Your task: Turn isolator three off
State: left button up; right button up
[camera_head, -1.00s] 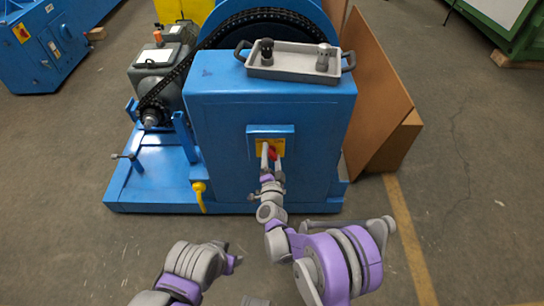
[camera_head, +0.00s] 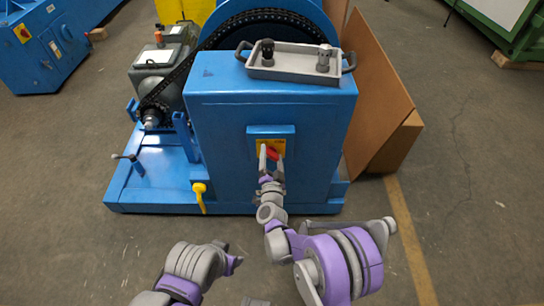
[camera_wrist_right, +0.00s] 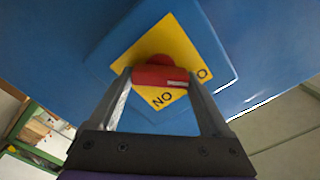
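The isolator's red handle (camera_wrist_right: 153,76) sits on a yellow plate (camera_wrist_right: 182,43) on the blue machine's front. Lettering reads upside down in the right wrist view; ON can be made out. The handle also shows in the head view (camera_head: 271,154). My right gripper (camera_wrist_right: 159,78) has its two fingers at opposite ends of the handle, which fills the gap between them; it appears shut on it. My left arm (camera_head: 195,265) is low in the head view, away from the machine; its finger state is unclear. No number three is legible.
A grey tray (camera_head: 294,73) with two knobbed parts stands on the blue cabinet (camera_head: 220,130). A yellow fitting (camera_head: 199,190) hangs at the lower left of its front. A brown board (camera_head: 375,95) leans at the right. The floor in front is clear.

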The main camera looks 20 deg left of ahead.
jog(key=shift+o, duration=1.2)
jog(key=p+v, duration=0.1)
jog(key=v, duration=1)
jog(key=shift+w, duration=0.1)
